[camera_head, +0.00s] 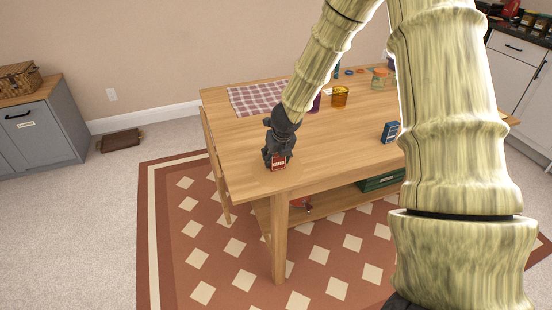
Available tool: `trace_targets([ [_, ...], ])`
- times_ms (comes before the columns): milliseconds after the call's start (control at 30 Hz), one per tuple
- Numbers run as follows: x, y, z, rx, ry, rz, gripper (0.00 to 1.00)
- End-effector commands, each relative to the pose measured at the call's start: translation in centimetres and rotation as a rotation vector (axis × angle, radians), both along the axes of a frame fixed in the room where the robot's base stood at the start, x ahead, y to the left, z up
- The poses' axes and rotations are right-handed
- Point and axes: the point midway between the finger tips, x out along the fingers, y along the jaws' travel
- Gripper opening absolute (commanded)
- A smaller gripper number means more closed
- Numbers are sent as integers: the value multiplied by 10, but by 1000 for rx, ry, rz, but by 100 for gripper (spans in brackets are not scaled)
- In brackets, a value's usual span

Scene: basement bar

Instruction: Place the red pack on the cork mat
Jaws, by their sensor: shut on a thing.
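My gripper (277,156) points down over the near left part of the wooden table (235,155), close to its front edge. It is shut on the red pack (278,163), a small red box with a pale label, which shows below the dark fingers. I cannot tell whether the pack touches the tabletop or hangs just above it. No cork mat can be made out in this view; my arm hides part of the table's middle and right side.
A blue box (390,132) stands to the right. An amber glass (339,96), a purple item (316,104), a lidded jar (380,78) and a checked cloth (250,97) are farther back. A green crate (377,183) sits on the lower shelf. The front left tabletop looks bare.

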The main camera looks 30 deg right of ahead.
Motion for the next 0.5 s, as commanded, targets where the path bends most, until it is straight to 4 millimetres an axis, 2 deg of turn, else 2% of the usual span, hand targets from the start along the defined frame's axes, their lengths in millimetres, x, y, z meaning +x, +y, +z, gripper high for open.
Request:
trace_targets([
  [267,0,0,-3,0,0,0,23],
  [300,0,0,-2,0,0,0,52],
  [400,0,0,-2,0,0,0,70],
  [500,0,0,-2,0,0,0,70],
])
